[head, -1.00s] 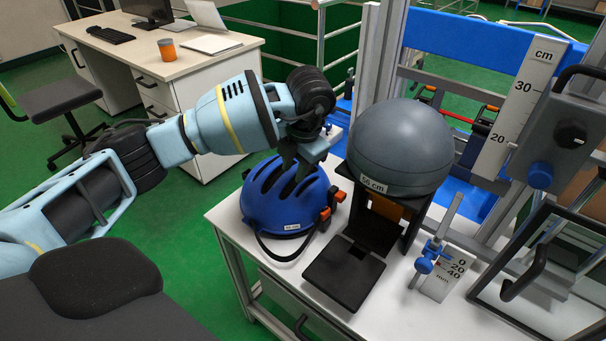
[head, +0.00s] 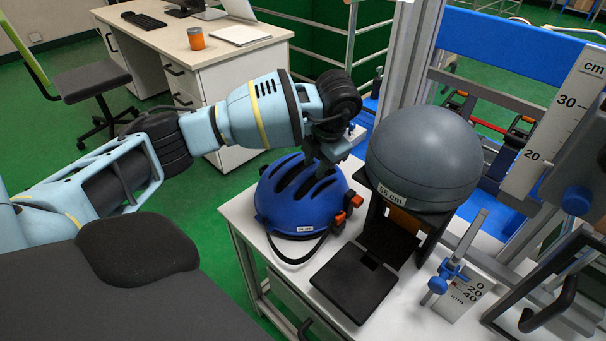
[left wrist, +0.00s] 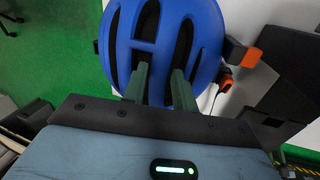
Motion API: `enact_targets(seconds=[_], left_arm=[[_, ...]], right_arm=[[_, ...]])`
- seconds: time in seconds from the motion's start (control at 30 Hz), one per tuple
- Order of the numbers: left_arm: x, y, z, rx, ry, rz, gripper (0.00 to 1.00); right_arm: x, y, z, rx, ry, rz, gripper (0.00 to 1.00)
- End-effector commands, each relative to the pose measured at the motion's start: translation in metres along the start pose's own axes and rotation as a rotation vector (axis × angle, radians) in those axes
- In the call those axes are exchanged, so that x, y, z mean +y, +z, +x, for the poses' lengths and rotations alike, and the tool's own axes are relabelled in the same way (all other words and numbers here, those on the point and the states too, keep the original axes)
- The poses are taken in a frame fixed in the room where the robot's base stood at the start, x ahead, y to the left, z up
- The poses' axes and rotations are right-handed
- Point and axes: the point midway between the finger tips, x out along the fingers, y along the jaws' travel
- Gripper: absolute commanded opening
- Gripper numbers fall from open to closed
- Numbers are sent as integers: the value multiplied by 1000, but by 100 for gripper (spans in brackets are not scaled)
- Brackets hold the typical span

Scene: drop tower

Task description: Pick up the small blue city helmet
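The blue city helmet (head: 283,212) rests upright on the white table, left of the grey headform. It has long dark vents, a small white label, orange-and-black clips at its right and a dark strap on the table. My left gripper (head: 325,166) is over the top of the helmet, its fingers pointing down. In the left wrist view the two green-grey fingers (left wrist: 159,78) stand apart at the vents of the helmet (left wrist: 207,45). Their tips are partly hidden, and I cannot tell whether they press on the shell. My right gripper is not in view.
The grey headform (head: 425,150), labelled 56 cm, stands close to the right of the helmet on a black stand. A black plate (head: 352,284) and a blue-knobbed gauge (head: 440,283) are in front. The white table (head: 240,215) ends just left of the helmet.

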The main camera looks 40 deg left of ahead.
Motion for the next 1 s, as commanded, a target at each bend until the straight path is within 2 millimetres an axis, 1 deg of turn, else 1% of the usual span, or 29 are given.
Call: enact_targets(seconds=[0.03, 0.1, 0.23, 0.37, 0.57, 0.67, 0.8, 1.0], left_arm=[[1, -2, 9, 5, 1, 0, 28], [1, -2, 20, 5, 2, 0, 28], [1, -2, 36, 4, 1, 0, 28], [1, -1, 42, 2, 1, 0, 28], [1, -1, 42, 1, 1, 0, 28], [1, -1, 42, 1, 1, 0, 17], [1, -1, 42, 1, 1, 0, 0], [1, -1, 42, -1, 1, 0, 0]], right_arm=[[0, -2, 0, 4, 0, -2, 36], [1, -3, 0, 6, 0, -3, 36], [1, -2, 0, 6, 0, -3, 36], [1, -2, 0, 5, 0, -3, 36], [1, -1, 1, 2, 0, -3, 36], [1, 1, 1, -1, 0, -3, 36], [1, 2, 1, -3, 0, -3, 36], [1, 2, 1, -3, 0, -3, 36]])
